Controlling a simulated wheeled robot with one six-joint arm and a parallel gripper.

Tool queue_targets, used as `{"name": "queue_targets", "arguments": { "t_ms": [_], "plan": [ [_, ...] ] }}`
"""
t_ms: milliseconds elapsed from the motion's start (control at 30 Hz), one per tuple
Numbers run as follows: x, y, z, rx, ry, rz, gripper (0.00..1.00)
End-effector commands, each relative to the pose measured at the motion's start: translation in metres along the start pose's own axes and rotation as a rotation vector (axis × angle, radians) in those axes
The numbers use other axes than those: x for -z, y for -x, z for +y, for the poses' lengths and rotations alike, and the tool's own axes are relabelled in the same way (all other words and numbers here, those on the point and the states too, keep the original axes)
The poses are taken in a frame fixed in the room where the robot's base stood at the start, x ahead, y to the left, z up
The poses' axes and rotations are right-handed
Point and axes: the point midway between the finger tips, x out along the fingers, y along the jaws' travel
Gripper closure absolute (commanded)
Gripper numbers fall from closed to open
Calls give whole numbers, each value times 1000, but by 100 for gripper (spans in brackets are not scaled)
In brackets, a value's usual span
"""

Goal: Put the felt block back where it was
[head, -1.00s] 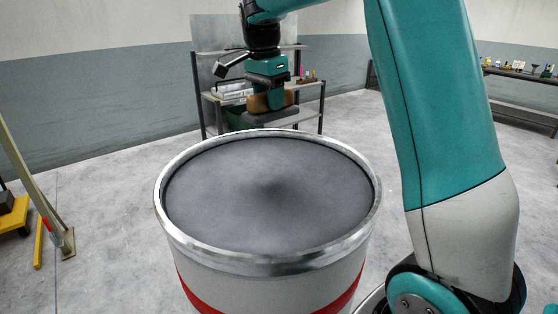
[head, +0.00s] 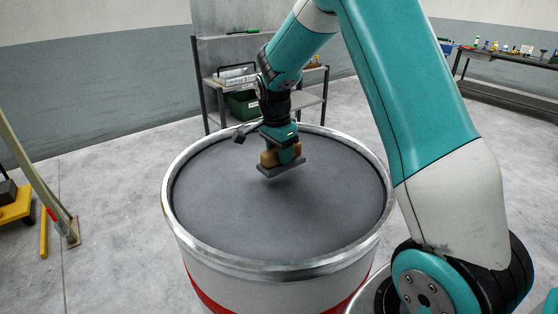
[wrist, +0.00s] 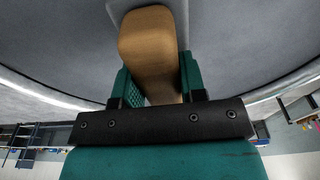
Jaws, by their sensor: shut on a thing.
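The felt block has a tan wooden handle (head: 268,158) on a flat dark grey felt pad (head: 283,168). My gripper (head: 283,153) is shut on the handle, pointing down over the grey top of a large round drum (head: 230,215). The pad is over the drum's far middle part; whether it touches the surface I cannot tell. In the wrist view the handle (wrist: 148,50) sits between the two green fingers (wrist: 160,80), and the pad is mostly hidden behind it.
The drum has a raised metal rim (head: 300,270) around its top. Behind it stands a metal shelf rack (head: 228,77) with a green bin (head: 242,104). A bench (head: 510,60) with small items is at far right. A yellow object (head: 16,205) lies at left.

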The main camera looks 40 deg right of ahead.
Motion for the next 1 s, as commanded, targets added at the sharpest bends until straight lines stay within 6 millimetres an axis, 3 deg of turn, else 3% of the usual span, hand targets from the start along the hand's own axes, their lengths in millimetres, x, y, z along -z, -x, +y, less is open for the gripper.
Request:
{"name": "queue_targets", "arguments": {
  "t_ms": [200,533,567,667,1000],
  "plan": [
    [-5,-30,0,-4,3,0,81],
    [-6,-35,0,-1,3,0,81],
    [-6,-36,0,-1,3,0,60],
    [-6,-35,0,-1,3,0,37],
    [-6,-31,0,1,3,0,36]
  ]
}}
